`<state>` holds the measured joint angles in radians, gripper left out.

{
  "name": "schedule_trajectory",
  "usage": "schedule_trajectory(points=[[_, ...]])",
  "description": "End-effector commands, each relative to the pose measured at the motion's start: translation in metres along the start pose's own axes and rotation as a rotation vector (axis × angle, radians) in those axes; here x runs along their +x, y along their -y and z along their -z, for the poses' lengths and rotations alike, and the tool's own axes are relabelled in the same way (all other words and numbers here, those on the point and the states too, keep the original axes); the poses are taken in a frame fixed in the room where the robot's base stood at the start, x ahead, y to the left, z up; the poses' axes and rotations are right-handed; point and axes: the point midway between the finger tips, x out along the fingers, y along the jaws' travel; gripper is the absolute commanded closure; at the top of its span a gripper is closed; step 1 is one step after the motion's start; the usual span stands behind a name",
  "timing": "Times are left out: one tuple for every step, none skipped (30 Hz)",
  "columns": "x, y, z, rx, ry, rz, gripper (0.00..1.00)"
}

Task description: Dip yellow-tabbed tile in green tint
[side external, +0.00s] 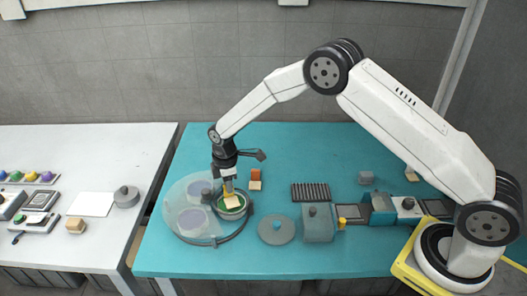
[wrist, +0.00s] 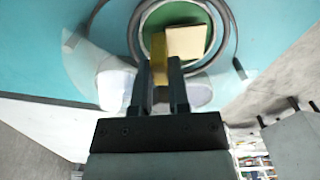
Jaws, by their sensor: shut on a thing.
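My gripper (side external: 228,183) points down over the round dish of green tint (side external: 241,213) on the left of the teal table. It is shut on the yellow tab (side external: 228,188) of a cream tile (side external: 232,202). The tile lies within the dish's rim as seen from the side. In the wrist view, the fingers (wrist: 160,75) reach the yellow tab (wrist: 159,48), and the cream tile (wrist: 188,42) shows against the green tint (wrist: 178,18). I cannot tell whether the tile touches the tint. The fingers partly hide the tab.
A translucent disc (side external: 172,207) with purple wells lies beside the dish, and a dark curved rail runs round it. An orange-tabbed tile (side external: 255,179) stands behind. A slatted rack (side external: 311,192), a round lid (side external: 276,231) and a grey box (side external: 319,223) stand right.

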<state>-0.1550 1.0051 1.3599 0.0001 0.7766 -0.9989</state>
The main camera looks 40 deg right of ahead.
Motion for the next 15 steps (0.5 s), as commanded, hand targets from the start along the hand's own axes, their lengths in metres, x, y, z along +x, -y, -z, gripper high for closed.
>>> schedule_trajectory(points=[[0.0012, 0.0000, 0.0000, 0.000, 0.000, 0.000, 1.00], [0.0018, 0.0000, 0.0000, 0.000, 0.000, 0.000, 1.00], [0.0026, 0.0000, 0.0000, 0.000, 0.000, 0.000, 1.00], [0.0032, 0.0000, 0.0000, 0.000, 0.000, 0.000, 1.00], [0.0038, 0.0000, 0.0000, 0.000, 0.000, 0.000, 1.00], [0.0046, 0.0000, 0.0000, 0.000, 0.000, 0.000, 1.00], [0.0052, -0.0001, 0.0000, 0.000, 0.000, 0.000, 1.00], [0.0058, -0.0001, 0.0000, 0.000, 0.000, 0.000, 1.00], [0.0066, -0.0001, 0.0000, 0.000, 0.000, 0.000, 1.00], [0.0073, 0.0000, 0.0000, 0.000, 0.000, 0.000, 1.00], [0.0079, 0.0000, 0.0000, 0.000, 0.000, 0.000, 1.00], [0.0088, 0.0000, 0.0000, 0.000, 0.000, 0.000, 1.00], [0.0095, 0.0000, 0.0000, 0.000, 0.000, 0.000, 1.00], [0.0102, 0.0000, 0.0000, 0.000, 0.000, 0.000, 1.00], [0.0111, 0.0000, 0.0000, 0.000, 0.000, 0.000, 1.00]])
